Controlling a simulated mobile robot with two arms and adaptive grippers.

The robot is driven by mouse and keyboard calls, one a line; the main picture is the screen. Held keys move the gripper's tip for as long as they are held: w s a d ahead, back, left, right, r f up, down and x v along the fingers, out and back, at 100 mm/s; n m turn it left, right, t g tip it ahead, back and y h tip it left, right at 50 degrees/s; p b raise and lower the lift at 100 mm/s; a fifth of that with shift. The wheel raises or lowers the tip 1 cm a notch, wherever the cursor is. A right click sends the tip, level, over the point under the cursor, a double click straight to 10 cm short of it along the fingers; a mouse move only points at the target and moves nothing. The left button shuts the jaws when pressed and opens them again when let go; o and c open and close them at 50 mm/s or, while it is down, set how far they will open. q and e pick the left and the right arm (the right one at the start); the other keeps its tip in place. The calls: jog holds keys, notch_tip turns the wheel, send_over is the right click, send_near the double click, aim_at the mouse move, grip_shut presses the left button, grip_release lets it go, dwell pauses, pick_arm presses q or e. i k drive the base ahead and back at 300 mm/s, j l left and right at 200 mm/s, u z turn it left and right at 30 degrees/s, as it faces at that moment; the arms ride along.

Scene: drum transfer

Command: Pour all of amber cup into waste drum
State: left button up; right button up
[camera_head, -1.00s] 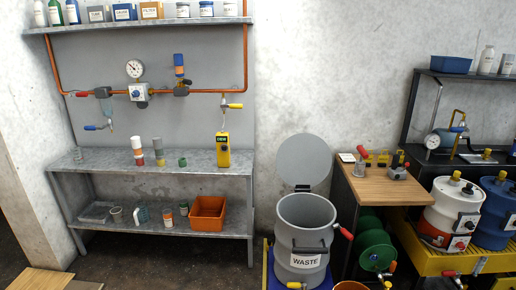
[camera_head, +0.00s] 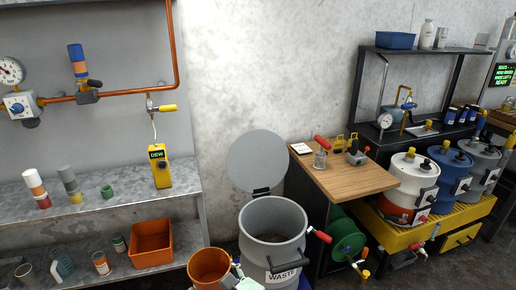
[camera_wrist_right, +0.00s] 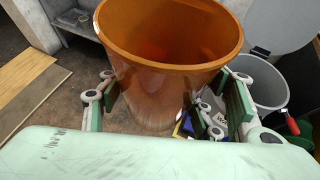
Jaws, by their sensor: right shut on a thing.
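The amber cup (camera_head: 209,268) is at the bottom of the head view, in front and to the left of the waste drum. My right gripper (camera_head: 234,278) is shut on it. In the right wrist view the amber cup (camera_wrist_right: 170,50) stands roughly upright between the green finger pads of my right gripper (camera_wrist_right: 172,105). Its inside looks orange; I cannot tell how much it holds. The waste drum (camera_head: 262,250) is grey, with its round lid (camera_head: 257,160) raised at the back and dark brownish matter inside. The drum (camera_wrist_right: 262,85) also shows at the right of the wrist view. My left gripper is not in view.
A metal shelf (camera_head: 120,205) with small cups and an orange bin (camera_head: 151,243) stands left of the drum. A wooden-topped bench (camera_head: 350,179) stands right of it, with a red-handled valve (camera_head: 320,235) beside the drum. White and blue drums stand further right.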

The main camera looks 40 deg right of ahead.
aim_at(272, 241)
jog(key=i+j+z, duration=0.15)
jog(key=i+z, duration=0.35)
jog(key=i+j+z, duration=0.3)
jog(key=z, duration=0.2)
jog(key=i+j+z, duration=0.75)
jog(key=j+z, duration=0.2)
jog(key=j, duration=0.15)
